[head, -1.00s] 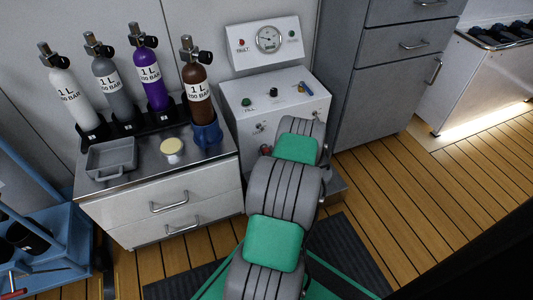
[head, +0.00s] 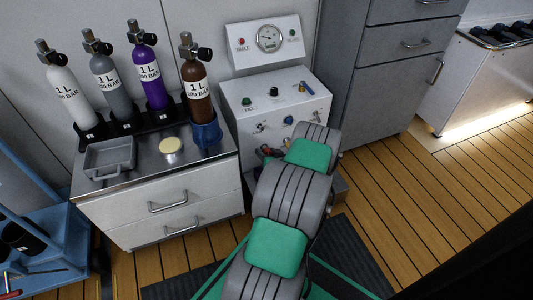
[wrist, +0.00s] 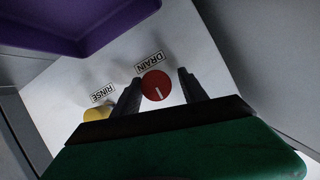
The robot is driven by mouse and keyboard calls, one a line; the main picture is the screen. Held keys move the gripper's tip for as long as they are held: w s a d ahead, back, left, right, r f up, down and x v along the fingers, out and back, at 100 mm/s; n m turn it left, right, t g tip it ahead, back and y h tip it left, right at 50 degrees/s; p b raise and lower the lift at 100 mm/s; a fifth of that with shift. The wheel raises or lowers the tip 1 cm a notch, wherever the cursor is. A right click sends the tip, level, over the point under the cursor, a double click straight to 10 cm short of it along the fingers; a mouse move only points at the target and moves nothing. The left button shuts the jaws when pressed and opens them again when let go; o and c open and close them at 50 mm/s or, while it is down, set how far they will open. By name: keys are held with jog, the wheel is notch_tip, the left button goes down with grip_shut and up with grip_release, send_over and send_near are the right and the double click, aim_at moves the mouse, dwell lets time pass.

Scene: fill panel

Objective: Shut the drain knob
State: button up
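The drain knob (wrist: 155,85) is a round red knob with a white line, on the white panel (wrist: 70,90) beside an upside-down DRAIN label (wrist: 149,63). Its line points toward the bottom of the wrist view, slightly right. My gripper (wrist: 159,84) is open, with one dark finger on each side of the knob and a visible gap at the right finger. I cannot tell whether the left finger touches it.
A yellow knob (wrist: 97,114) by the RINSE label (wrist: 102,94) is close to the left finger. A purple part (wrist: 75,22) overhangs at the upper left. A counter with bottles (head: 195,85) stands left of the panel, a grey cabinet (head: 380,85) right.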

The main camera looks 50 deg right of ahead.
jog(key=shift+o, duration=0.4)
jog(key=shift+s+d, duration=0.1)
jog(key=shift+s+r, duration=0.15)
jog(key=p+v, duration=0.3)
jog(key=v, duration=0.4)
jog(key=shift+a, duration=0.2)
jog(key=shift+a, duration=0.1)
